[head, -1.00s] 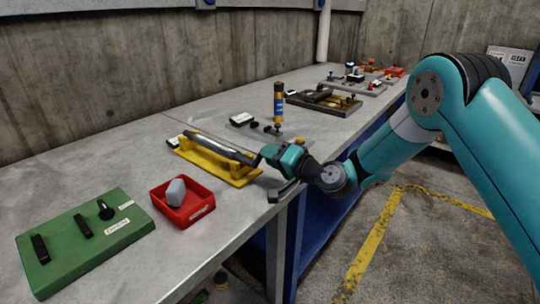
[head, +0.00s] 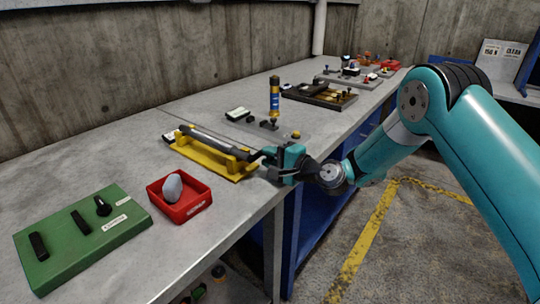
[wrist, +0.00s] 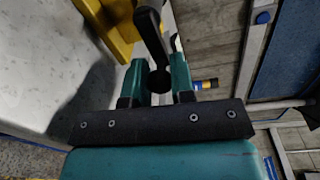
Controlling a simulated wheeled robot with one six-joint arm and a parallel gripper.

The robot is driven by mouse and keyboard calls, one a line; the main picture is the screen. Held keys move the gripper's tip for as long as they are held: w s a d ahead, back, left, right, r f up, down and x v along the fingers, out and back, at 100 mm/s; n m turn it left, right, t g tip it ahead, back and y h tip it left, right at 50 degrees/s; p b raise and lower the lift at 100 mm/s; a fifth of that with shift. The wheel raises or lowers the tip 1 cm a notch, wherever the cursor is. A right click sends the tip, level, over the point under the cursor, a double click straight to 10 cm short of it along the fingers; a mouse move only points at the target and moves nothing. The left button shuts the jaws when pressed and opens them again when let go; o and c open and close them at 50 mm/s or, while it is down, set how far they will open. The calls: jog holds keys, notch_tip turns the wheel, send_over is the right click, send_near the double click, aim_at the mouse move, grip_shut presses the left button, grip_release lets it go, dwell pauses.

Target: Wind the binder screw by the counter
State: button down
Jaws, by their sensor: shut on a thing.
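The binder is a yellow frame (head: 222,160) on the grey bench, holding a long dark cylinder (head: 210,142). My gripper (head: 277,163) is at the frame's right end, by the bench edge. In the wrist view my gripper's teal jaws (wrist: 160,82) are shut on a dark crank handle (wrist: 150,30), whose arm runs up toward the yellow frame (wrist: 112,25). The handle's joint with the screw is not clear. A small plate with a pale display (head: 238,114) lies behind the binder; I cannot read it or tell whether it is the counter.
A red tray (head: 181,211) with a grey lump (head: 173,187) and a green board (head: 80,238) lie at the front left. A yellow-blue canister (head: 275,97) stands behind the binder. Other fixtures fill the far bench. The floor to the right is open.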

jog(key=shift+d+f, duration=0.1)
jog(key=shift+f, duration=0.05)
jog(key=c, duration=1)
grip_release()
jog(key=shift+b+v, duration=2.75)
jog(key=shift+v, duration=5.95)
